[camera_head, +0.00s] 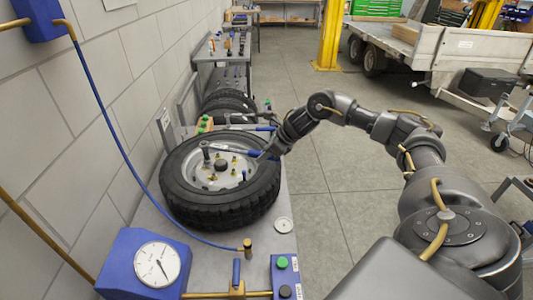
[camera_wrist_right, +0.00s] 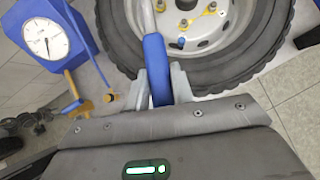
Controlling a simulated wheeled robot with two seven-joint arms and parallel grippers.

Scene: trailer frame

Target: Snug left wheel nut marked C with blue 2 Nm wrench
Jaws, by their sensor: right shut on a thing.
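A wheel with a black tyre (camera_head: 222,212) and a pale rim lies flat on the bench. Several brass nuts with yellow marks surround its dark hub (camera_head: 221,166); one nut (camera_head: 234,160) shows to the right of the hub. I cannot read the letters, so C is not identifiable. My right gripper (camera_head: 266,155) is shut on the blue handle of a wrench (camera_wrist_right: 156,70) at the tyre's right side. The wrench's grey shaft runs left over the rim to an upright socket head (camera_head: 205,148) at the rim's left part. Whether it is seated on a nut is unclear. My left gripper is out of view.
A blue box with a dial (camera_head: 152,262) stands at the bench's front left. A blue hose (camera_head: 112,135) runs beside the wheel. Another blue-handled tool (camera_head: 262,128) lies behind the wheel. More tyres (camera_head: 228,104) lie further back. Open floor (camera_head: 335,200) is to the right.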

